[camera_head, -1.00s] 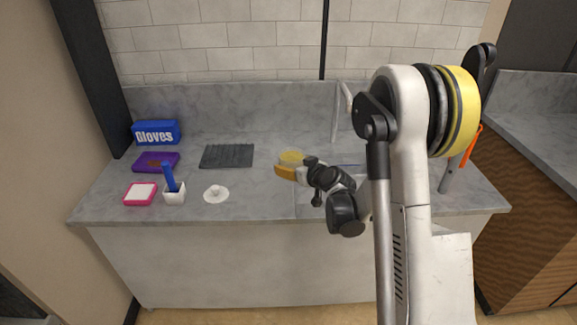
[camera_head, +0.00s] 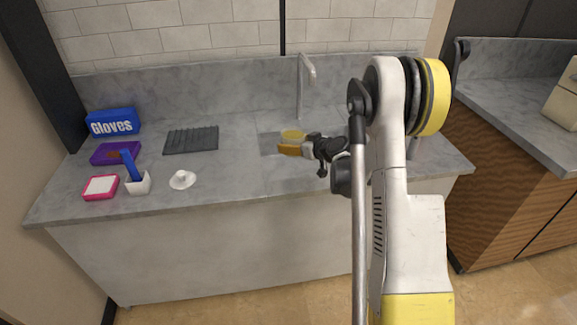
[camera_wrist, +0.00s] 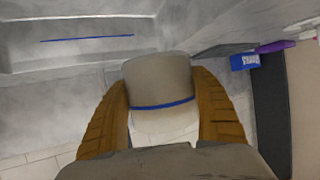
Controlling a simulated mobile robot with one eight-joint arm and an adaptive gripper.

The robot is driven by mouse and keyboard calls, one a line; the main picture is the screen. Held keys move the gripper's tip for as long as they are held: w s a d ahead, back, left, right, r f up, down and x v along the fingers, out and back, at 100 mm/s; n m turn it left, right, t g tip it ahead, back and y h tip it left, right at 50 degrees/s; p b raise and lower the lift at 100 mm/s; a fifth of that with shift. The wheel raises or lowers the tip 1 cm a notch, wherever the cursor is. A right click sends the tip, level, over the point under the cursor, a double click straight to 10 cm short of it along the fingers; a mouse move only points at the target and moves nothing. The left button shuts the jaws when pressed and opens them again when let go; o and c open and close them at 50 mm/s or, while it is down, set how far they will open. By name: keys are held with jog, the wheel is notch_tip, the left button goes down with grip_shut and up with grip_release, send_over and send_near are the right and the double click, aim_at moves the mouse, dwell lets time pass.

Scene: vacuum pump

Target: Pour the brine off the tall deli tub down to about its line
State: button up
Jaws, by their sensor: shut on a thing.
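The tall deli tub (camera_wrist: 158,72) is pale, with a blue line around it, and is held between the orange-brown fingers of my gripper (camera_wrist: 162,90) in the wrist view. The tub appears above the left part of the sink (camera_head: 268,144), below and slightly left of the faucet (camera_head: 306,75). The level of the brine against the line cannot be made out.
Left on the counter are a glove box (camera_head: 112,123), a purple item (camera_head: 115,154), a pink-edged pad (camera_head: 101,187), a white holder with a blue-handled tool (camera_head: 138,184), a white lid-like disc (camera_head: 182,180) and a dark ridged mat (camera_head: 191,140). Counter (camera_head: 228,180) between disc and sink is clear.

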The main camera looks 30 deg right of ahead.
jog(key=s+d+f+b, duration=0.2)
jog(key=d+f, duration=0.2)
jog(key=d, duration=0.8)
jog(key=shift+w+a+f+n+h+p, duration=0.15)
jog(key=shift+a+f+n+h+p, duration=0.2)
jog(key=shift+a+n+h, duration=0.2)
jog(key=shift+w+a+f+n+g+h, duration=0.1)
jog(key=shift+a+f+n+g+h, duration=0.2)
jog(key=shift+f, duration=0.25)
jog(key=shift+w+a+f+n+g+h, duration=0.15)
jog(key=shift+a+f+n, duration=0.15)
jog(key=shift+f, duration=0.25)
dwell(1.8)
jog(key=shift+a+f+n+h+p, duration=0.35)
jog(key=shift+a+n+h, duration=0.15)
jog(key=shift+n, duration=0.05)
dwell(1.7)
jog(key=shift+w+a+r+g, duration=0.1)
jog(key=shift+a+r+g, duration=0.1)
jog(key=shift+a+g, duration=0.05)
dwell(0.8)
